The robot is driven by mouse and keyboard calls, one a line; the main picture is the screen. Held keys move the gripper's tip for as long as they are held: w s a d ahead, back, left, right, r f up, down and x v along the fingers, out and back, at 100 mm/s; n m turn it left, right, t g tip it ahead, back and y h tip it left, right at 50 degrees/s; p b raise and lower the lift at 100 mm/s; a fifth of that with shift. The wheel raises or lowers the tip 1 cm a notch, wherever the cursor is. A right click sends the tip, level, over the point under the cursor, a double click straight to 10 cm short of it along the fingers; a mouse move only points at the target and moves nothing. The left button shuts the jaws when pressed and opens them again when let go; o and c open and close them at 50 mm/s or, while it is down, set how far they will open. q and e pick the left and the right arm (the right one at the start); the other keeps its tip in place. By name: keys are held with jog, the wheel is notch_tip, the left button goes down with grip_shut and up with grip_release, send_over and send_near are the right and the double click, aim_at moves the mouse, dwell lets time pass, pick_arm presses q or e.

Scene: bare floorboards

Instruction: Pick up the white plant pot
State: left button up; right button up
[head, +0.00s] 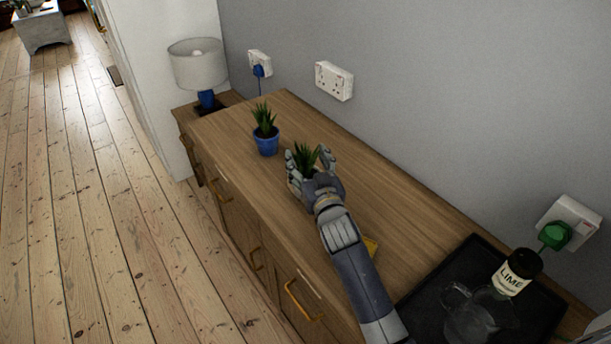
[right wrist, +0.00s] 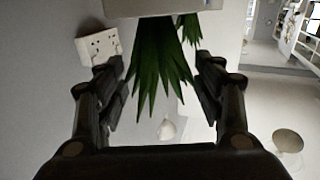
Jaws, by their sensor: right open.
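A green spiky plant (head: 306,157) stands on the wooden sideboard, inside the spread fingers of my right gripper (head: 309,163). Its pot is hidden by the hand in the head view. In the right wrist view, which looks upside down, the leaves (right wrist: 156,65) hang between the two open fingers of the right gripper (right wrist: 160,72). A pale pot (right wrist: 150,7) shows at the top edge, beyond the fingertips and cut off by the frame. I cannot tell whether the fingers touch the plant. My left gripper is not in view.
A similar plant in a blue pot (head: 266,147) stands close by to the left. A lamp (head: 197,68) is farther back. A black tray (head: 420,300) with a lime bottle (head: 513,273) and a glass jug (head: 468,318) is at right. The wall (head: 420,110) runs behind the sideboard (head: 370,190).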

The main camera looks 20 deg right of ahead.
jog(key=shift+w, duration=0.95)
grip_shut()
jog(key=shift+r, duration=0.1)
